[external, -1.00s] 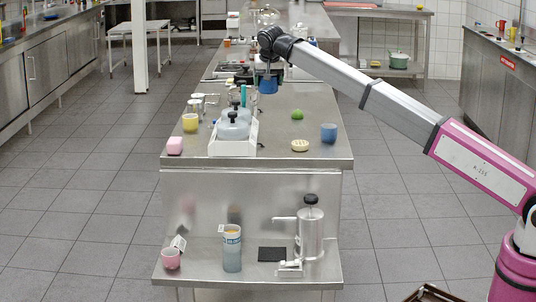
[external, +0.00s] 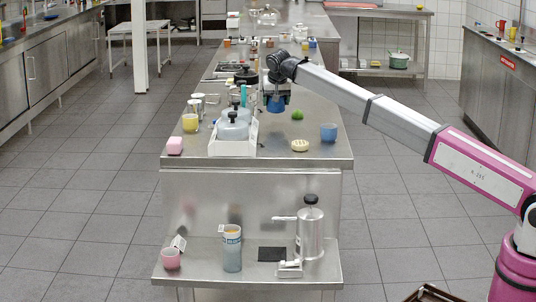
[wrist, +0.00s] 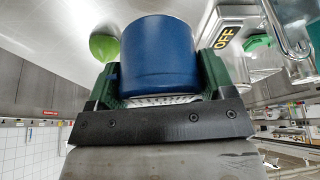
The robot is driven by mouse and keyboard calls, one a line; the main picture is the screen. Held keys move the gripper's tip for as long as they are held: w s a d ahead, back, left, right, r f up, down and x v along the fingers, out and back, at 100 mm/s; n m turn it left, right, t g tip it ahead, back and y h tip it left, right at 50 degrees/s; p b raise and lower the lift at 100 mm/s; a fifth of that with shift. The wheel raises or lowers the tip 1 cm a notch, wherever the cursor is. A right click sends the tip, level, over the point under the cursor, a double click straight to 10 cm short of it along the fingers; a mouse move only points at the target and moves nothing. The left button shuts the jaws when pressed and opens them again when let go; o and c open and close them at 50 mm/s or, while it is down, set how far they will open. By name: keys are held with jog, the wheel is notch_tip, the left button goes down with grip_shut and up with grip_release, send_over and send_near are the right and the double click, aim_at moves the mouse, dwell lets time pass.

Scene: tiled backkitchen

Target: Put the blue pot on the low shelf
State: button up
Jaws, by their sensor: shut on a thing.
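My gripper (external: 277,95) is shut on the blue pot (external: 276,106), which hangs below it over the upper counter. In the wrist view the blue pot (wrist: 158,55) sits between the green fingers of my gripper (wrist: 160,75). The pot looks upright in the external view. The low shelf (external: 200,275) is the steel ledge at the front, below the counter top. It holds a pink cup (external: 171,258), a blue-and-white tumbler (external: 232,250), a dark mat (external: 272,254) and a steel pump can (external: 310,232).
On the counter (external: 310,158) stand a second blue cup (external: 329,132), a green lime (external: 297,114), a pale round item (external: 299,146), a white tray (external: 232,149) with lidded pots, a yellow cup (external: 190,123) and a pink block (external: 175,146). Bare shelf lies between pink cup and tumbler.

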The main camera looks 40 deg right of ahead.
aim_at(276, 110)
jog(key=shift+w+d+f, duration=0.1)
jog(key=shift+d+f, duration=0.15)
jog(key=shift+f, duration=1.85)
jog(key=shift+f, duration=0.15)
jog(key=o, duration=1.2)
jog(key=shift+c, duration=0.2)
jog(key=v, duration=1.2)
jog(key=shift+r, duration=0.2)
